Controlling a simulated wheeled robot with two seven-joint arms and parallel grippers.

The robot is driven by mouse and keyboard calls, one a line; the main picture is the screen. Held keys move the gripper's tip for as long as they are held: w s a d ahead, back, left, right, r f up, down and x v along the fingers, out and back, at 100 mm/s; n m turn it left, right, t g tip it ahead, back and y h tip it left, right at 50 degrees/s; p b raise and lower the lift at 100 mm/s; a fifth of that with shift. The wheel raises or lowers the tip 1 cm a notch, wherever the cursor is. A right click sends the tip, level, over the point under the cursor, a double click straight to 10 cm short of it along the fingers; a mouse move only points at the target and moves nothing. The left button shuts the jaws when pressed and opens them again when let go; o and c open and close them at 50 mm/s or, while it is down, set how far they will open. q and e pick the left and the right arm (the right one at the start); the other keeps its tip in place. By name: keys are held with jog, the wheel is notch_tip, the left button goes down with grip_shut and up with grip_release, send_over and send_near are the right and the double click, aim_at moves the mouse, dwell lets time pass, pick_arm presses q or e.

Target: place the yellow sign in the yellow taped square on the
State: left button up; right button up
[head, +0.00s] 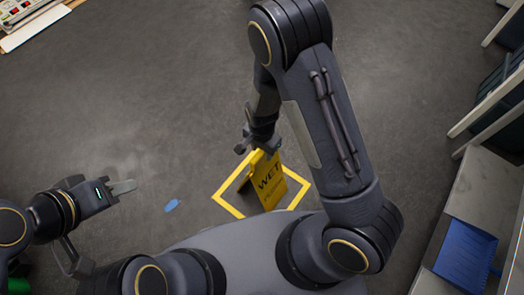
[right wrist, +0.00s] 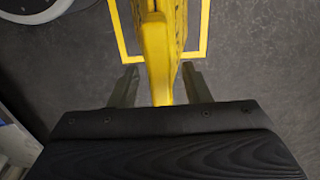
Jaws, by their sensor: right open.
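The yellow sign (head: 268,182), marked WET, stands upright on the floor and appears inside the yellow taped square (head: 227,208). It hides part of the outline. In the right wrist view the sign (right wrist: 157,50) is seen from above, with tape (right wrist: 119,35) on both sides of it. My right gripper (head: 247,146) is at the sign's top. Its fingers (right wrist: 161,87) are apart on either side of the sign's top edge, with gaps showing. My left gripper (head: 122,187) is empty, left of the square; its finger opening cannot be made out.
A small blue piece (head: 171,205) lies on the floor left of the square. Shelving (head: 485,105) and a blue tray (head: 465,255) stand along the right side. A panel with equipment (head: 35,25) is at the top left. The grey floor between is open.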

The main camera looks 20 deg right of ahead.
notch_tip(320, 180, up, 9)
jog(key=p, duration=0.3)
jog(key=s+d+r+n+t+y, duration=0.1)
jog(key=s+d+r+n+y, duration=0.15)
jog(key=r, duration=0.45)
jog(key=s+d+r+n+t+y, duration=0.1)
jog(key=s+d+r, duration=0.15)
jog(key=r, duration=0.45)
jog(key=s+d+r+n+t+y, duration=0.1)
jog(key=s+r+n, duration=0.1)
jog(key=s+r, duration=0.3)
jog(key=s+d+r+n+t, duration=0.2)
jog(key=s+d+r+n, duration=0.1)
jog(key=s, duration=0.3)
jog(key=shift+s+r+t+h, duration=0.15)
jog(key=shift+r+t+h, duration=0.2)
jog(key=shift+r, duration=0.55)
jog(key=shift+d, duration=0.1)
notch_tip(320, 180, up, 26)
jog(key=p, duration=2.5)
jog(key=shift+p, duration=0.4)
